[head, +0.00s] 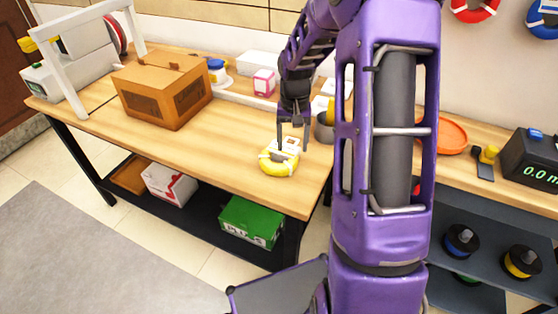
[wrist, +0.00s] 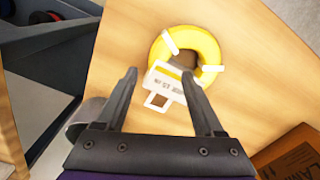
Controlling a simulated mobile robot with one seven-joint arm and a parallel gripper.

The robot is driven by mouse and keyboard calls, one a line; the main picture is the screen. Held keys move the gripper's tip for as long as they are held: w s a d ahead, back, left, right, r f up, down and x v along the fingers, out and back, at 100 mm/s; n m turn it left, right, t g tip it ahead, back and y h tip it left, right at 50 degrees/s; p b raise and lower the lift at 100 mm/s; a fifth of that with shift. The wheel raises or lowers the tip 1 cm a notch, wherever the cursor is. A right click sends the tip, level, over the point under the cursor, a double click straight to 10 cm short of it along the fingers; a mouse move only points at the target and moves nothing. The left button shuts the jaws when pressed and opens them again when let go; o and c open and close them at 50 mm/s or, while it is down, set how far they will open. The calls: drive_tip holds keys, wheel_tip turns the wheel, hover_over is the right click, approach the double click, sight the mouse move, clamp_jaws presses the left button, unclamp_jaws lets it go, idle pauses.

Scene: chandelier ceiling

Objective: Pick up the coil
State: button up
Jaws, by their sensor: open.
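The coil (head: 278,165) is a yellow ring with white bands and a white label tag, lying flat on the wooden workbench (head: 230,150) near its front right edge. In the wrist view the coil (wrist: 207,46) lies beyond my fingertips, with its tag (wrist: 165,84) reaching back between them. My gripper (head: 292,150) is open and points down at the coil from just above. In the wrist view my gripper (wrist: 160,80) has its two dark fingers wide apart, with nothing held. I cannot tell whether a fingertip touches the coil.
A cardboard box (head: 162,90) stands to the left on the bench. A grey metal cup (head: 324,128) stands close behind the gripper at right. A pink and white box (head: 264,83) is farther back. The bench between the cardboard box and coil is clear.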

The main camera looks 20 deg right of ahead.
sight(292, 156)
wheel_tip(292, 156, down, 5)
drive_tip(key=shift+s+b, duration=0.1)
drive_tip(key=shift+b, duration=0.35)
clamp_jaws()
